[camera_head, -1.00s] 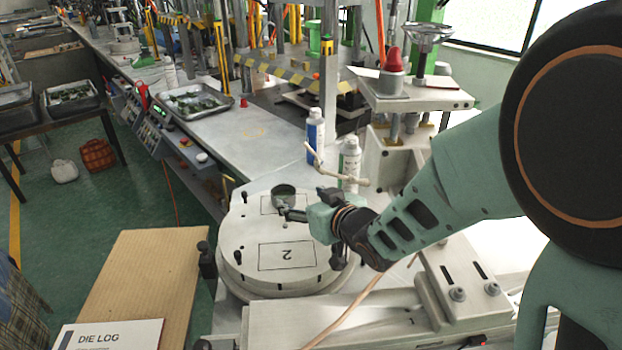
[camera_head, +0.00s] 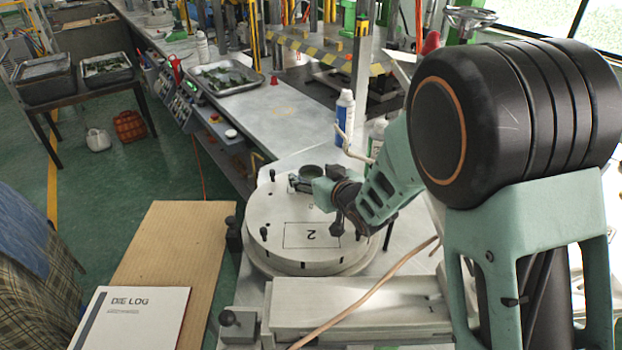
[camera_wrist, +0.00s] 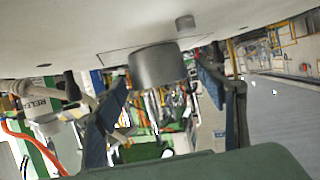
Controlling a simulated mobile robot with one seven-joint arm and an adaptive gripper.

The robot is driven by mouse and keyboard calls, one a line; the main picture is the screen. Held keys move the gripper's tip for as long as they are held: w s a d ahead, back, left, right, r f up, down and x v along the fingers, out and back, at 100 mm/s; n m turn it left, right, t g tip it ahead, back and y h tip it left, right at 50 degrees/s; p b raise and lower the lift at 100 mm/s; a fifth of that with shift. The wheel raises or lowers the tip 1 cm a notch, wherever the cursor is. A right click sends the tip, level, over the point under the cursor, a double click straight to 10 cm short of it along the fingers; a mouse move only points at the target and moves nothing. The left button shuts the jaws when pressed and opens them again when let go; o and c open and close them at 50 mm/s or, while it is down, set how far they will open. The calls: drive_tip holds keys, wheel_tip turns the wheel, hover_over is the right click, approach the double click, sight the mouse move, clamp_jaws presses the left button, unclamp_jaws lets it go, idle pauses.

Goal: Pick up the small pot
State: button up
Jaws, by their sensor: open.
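The small pot (camera_head: 310,171) is a dark grey, round vessel on the far part of the pale round plate (camera_head: 268,212), beyond the rectangle marked 2. In the wrist view, which is upside down, the small pot (camera_wrist: 158,66) hangs from the plate surface at the top. My gripper (camera_head: 302,184) reaches in from the right, low over the plate beside the pot. In the wrist view my gripper (camera_wrist: 165,82) is open, with one blue-padded finger on each side of the pot in the picture. A gap shows on both sides; depth to the pot is hard to tell.
Black pegs stand around the plate rim. A blue-and-white bottle (camera_head: 344,110) and a green-capped bottle (camera_head: 377,136) stand behind my arm. A cable (camera_head: 365,290) crosses the front fixture. A DIE LOG sheet (camera_head: 130,318) lies front left on a tan board (camera_head: 180,250).

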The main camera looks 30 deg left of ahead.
drive_tip(key=shift+r, duration=0.1)
drive_tip(key=c, duration=1.4)
